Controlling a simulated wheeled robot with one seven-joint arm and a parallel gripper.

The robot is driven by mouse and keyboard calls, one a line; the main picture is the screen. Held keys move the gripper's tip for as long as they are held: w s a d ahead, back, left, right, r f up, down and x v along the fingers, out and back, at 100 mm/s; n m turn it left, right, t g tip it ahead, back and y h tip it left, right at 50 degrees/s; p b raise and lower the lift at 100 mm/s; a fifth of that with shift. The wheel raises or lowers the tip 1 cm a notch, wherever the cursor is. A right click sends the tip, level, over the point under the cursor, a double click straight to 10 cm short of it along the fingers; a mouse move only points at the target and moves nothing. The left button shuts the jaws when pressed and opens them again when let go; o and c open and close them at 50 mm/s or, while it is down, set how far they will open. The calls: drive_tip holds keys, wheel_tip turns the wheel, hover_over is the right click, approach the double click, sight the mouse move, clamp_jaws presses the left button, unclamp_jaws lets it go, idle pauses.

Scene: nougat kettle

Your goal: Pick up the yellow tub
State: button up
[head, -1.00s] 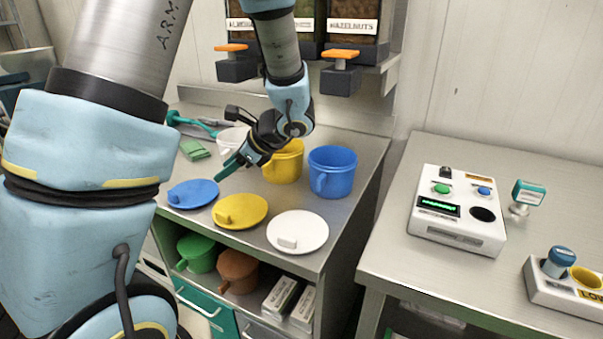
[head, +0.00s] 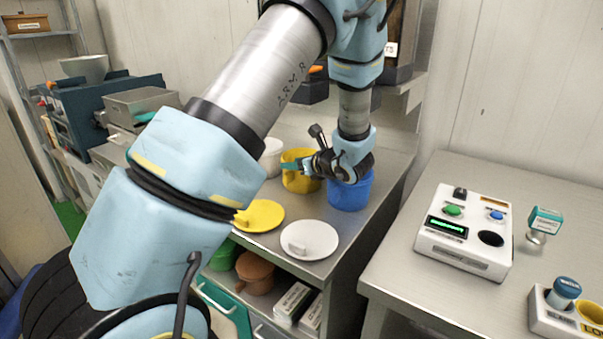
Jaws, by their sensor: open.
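The yellow tub (head: 300,181) stands upright on the steel counter (head: 345,222), between a white tub (head: 271,156) on its left and a blue tub (head: 349,193) on its right. Its handle side faces left. My gripper (head: 291,166) is at the tub's upper front, with its teal fingers across the rim area. The gripper body hides the tub's right part and some of the blue tub. I cannot tell whether the fingers touch the tub. My gripper is open and nothing is seen held in it.
A yellow lid (head: 262,216) and a white lid (head: 309,240) lie in front of the tubs. Green (head: 222,256) and brown (head: 255,272) tubs sit on the shelf below. Dispensers hang above the counter. A second table at right holds a control box (head: 464,232).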

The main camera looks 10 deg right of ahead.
drive_tip(key=shift+p+x, duration=0.5)
drive_tip(key=shift+x, duration=1.25)
drive_tip(key=shift+s, duration=0.1)
clamp_jaws()
drive_tip(key=shift+f, duration=0.1)
